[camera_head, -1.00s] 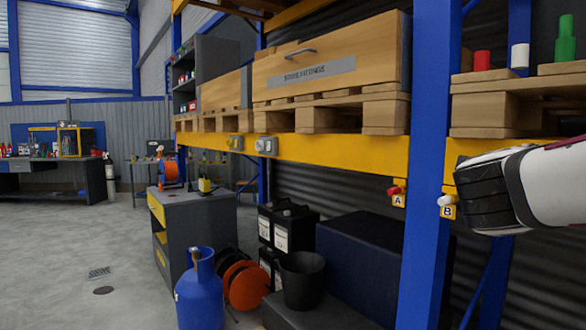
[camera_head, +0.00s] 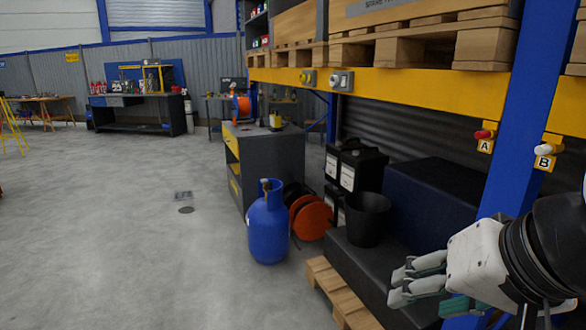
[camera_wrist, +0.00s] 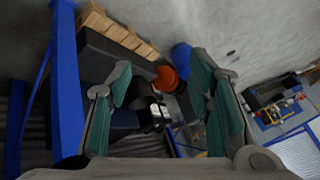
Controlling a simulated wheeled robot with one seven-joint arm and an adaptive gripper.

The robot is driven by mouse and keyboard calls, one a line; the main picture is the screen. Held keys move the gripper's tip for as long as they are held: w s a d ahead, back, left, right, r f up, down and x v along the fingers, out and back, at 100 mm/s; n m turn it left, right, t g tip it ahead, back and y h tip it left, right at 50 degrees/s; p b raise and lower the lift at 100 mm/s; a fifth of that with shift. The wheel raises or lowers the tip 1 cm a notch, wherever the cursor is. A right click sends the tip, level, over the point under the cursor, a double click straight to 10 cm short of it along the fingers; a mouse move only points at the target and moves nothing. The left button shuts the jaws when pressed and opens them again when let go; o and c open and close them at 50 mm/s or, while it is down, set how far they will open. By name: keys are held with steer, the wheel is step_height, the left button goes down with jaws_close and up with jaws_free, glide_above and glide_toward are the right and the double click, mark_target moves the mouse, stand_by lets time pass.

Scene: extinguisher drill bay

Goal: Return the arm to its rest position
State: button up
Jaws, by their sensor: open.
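My gripper (camera_head: 412,279) is at the lower right of the head view, at the end of my white and black arm. It is in front of the blue rack post (camera_head: 509,150) and the dark block on the low pallet. The wrist view shows my gripper's two fingers (camera_wrist: 165,100) with teal pads, spread wide apart. Nothing is between them; the floor and rack goods show well beyond. The rest of my arm runs out of the head view at the right edge.
A yellow rack beam (camera_head: 420,92) carries wooden pallets and crates. Red knob A (camera_head: 482,134) and white knob B (camera_head: 543,150) are near the post. A blue gas cylinder (camera_head: 268,225), an orange reel (camera_head: 311,218) and a black bucket (camera_head: 367,217) stand below.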

steer(key=s+d+f+n+g+h, duration=0.1)
steer(key=s+f+n+g, duration=0.15)
steer(key=s, duration=0.35)
steer(key=s+d+f+n+g+h, duration=0.1)
steer(key=s+d+f+g, duration=0.15)
steer(key=s, duration=0.35)
step_height(320, 180, up, 15)
steer(key=t+p, duration=0.2)
steer(key=p, duration=1.1)
steer(key=shift+a+r+t+p, duration=0.15)
steer(key=shift+a+t+p, duration=0.1)
steer(key=shift+t+p, duration=0.05)
